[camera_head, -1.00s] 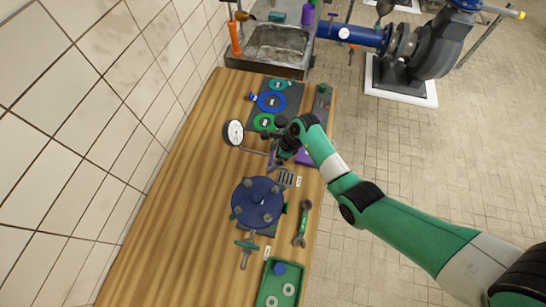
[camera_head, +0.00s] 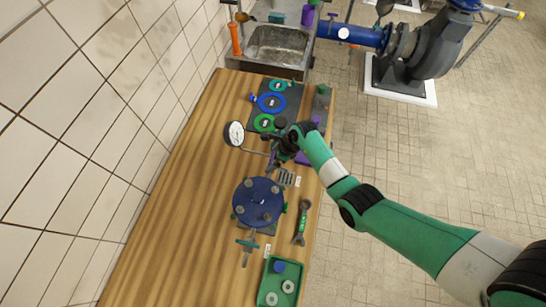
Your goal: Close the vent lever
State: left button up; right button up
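My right arm comes in from the right, and its gripper (camera_head: 274,160) points down at the bench beside the stem of a white-faced pressure gauge (camera_head: 234,133). The gripper is small and dark here, and its wrist covers much of the fitting under it. I cannot tell whether its fingers are open or shut, or whether they touch anything. I cannot make out the vent lever clearly; a purple part (camera_head: 304,156) shows just behind the wrist, partly hidden by my arm. My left gripper is not in view.
Coloured rings lie on a dark mat (camera_head: 259,92) beyond. The bench's left side is clear.

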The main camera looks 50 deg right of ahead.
jog(key=p+v, duration=0.3)
jog(key=v, duration=0.8)
jog(key=shift+r, duration=0.3)
jog(key=shift+p, duration=0.3)
